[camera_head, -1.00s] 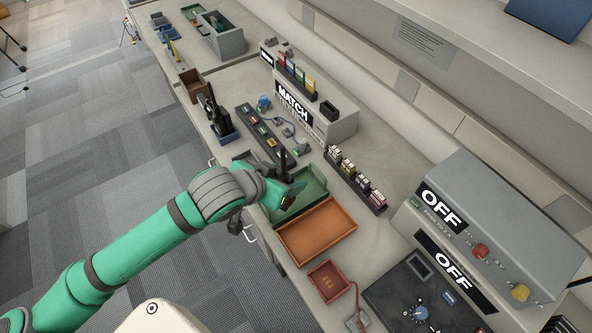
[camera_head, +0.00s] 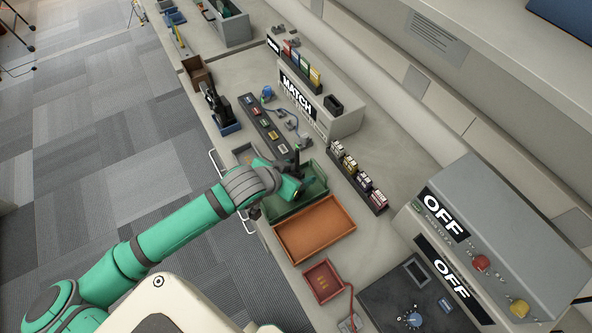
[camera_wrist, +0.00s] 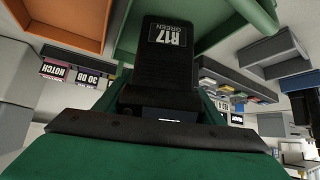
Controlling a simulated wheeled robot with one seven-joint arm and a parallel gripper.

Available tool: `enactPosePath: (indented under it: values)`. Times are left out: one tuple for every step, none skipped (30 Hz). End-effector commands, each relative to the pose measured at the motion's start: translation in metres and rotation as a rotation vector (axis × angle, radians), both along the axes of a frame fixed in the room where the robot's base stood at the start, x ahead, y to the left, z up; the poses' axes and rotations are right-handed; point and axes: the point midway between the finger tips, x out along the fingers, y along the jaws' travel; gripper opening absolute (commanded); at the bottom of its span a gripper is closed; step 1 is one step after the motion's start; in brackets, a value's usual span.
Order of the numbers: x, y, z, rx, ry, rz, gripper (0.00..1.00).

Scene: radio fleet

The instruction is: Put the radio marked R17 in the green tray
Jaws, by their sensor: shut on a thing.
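The radio marked R17 (camera_wrist: 175,58) is black, with a label reading "R17 GREEN" in the wrist view. My gripper (camera_wrist: 160,108) is shut on it. In the head view, my gripper (camera_head: 290,186) is over the green tray (camera_head: 318,188), and the radio's dark upper part (camera_head: 297,158) stands up beside it. The green tray's rim (camera_wrist: 262,14) also shows behind the radio in the wrist view. My gripper hides part of the tray and most of the radio in the head view. I cannot tell whether the radio touches the tray floor.
An empty orange tray (camera_head: 315,229) adjoins the green tray, with a small red tray (camera_head: 322,282) beyond. A dark rack (camera_head: 266,128) of small coloured pieces and a grey MATCH box (camera_head: 335,121) stand behind. Another black radio (camera_head: 214,103) stands in a blue holder (camera_head: 229,128).

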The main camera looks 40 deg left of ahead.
Motion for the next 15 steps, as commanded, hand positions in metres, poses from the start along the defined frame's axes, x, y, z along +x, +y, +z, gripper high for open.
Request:
enactPosePath:
  values:
    - [0.0001,0.0007,0.0003,0.001,-0.002,0.000,0.28]
    - [0.0003,0.0006,0.0004,0.001,-0.002,0.000,0.28]
    - [0.0005,0.0003,0.0006,0.002,-0.002,-0.001,0.28]
    - [0.0006,0.0000,0.0006,0.001,-0.002,-0.001,0.28]
    - [0.0008,-0.0004,0.0006,0.001,-0.002,-0.001,0.28]
    - [0.0009,-0.0007,0.0006,0.001,-0.002,-0.003,0.28]
    - [0.0011,-0.0010,0.0003,0.001,-0.002,-0.003,0.28]
    - [0.0012,-0.0012,-0.0002,0.001,-0.002,-0.003,0.28]
    - [0.0013,-0.0014,-0.0012,0.001,-0.002,-0.004,0.28]
    - [0.0013,-0.0015,-0.0021,0.001,-0.001,-0.004,0.65]
    - [0.0013,-0.0016,-0.0019,0.001,-0.001,-0.004,0.72]
    - [0.0014,-0.0017,-0.0018,0.001,-0.001,-0.004,0.81]
    - [0.0015,-0.0018,-0.0018,0.001,-0.001,-0.004,0.81]
    - [0.0015,-0.0019,-0.0018,0.001,-0.001,-0.004,0.81]
    - [0.0015,-0.0019,-0.0018,0.001,-0.001,-0.004,0.81]
